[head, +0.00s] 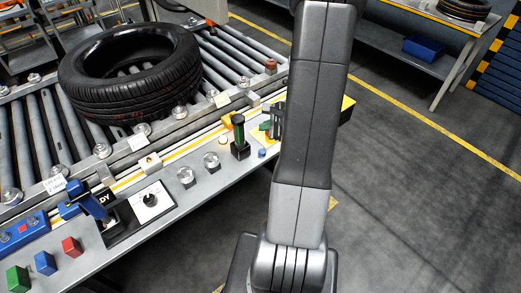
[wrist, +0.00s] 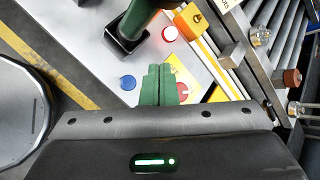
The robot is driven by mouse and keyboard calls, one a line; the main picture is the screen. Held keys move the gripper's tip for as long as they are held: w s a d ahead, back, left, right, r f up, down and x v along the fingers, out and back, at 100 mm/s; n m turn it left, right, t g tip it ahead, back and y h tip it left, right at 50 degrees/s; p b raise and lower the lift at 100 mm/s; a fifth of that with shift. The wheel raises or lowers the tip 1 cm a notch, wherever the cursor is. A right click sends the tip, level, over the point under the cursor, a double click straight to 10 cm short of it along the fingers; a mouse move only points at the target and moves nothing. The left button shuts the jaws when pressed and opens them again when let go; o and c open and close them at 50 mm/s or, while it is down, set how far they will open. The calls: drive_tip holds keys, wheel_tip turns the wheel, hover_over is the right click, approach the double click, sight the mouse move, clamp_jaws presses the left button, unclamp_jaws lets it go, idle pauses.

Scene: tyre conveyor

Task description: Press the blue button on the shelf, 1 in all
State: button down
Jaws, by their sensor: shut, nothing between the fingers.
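A round blue button (wrist: 128,82) sits on the grey shelf (wrist: 95,70), left of my gripper's fingertips in the wrist view. It also shows in the head view (head: 262,153), just left of my arm. A square blue button (head: 45,263) stands at the shelf's near left in the head view, between a green and a red one. My gripper (wrist: 158,85) has green fingers that are shut together and empty. They are beside the round blue button, and I see a gap between them in the picture. Their height over the shelf is unclear. In the head view my arm hides most of the gripper.
A joystick (head: 239,138) with a green handle and black base stands near the round blue button. A yellow plate with a red knob (wrist: 184,90) lies right behind the fingers. A tyre (head: 130,75) lies on the roller conveyor. Open floor is at the right.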

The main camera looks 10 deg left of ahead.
drive_tip(key=shift+f, duration=0.1)
drive_tip(key=b, duration=0.6)
hover_over(265, 153)
wheel_tip(265, 153, down, 8)
drive_tip(key=shift+w+r, duration=0.1)
drive_tip(key=shift+r, duration=0.15)
drive_tip(key=shift+f+b, duration=0.6)
drive_tip(key=shift+b, duration=0.1)
drive_tip(key=shift+f, duration=0.1)
idle(1.0)
drive_tip(key=shift+f+b, duration=0.3)
drive_tip(key=shift+b, duration=0.25)
drive_tip(key=shift+f+b, duration=0.45)
drive_tip(key=shift+b, duration=0.1)
idle(0.5)
drive_tip(key=shift+r, duration=0.1)
drive_tip(key=shift+r+p, duration=0.6)
drive_tip(key=shift+r, duration=0.2)
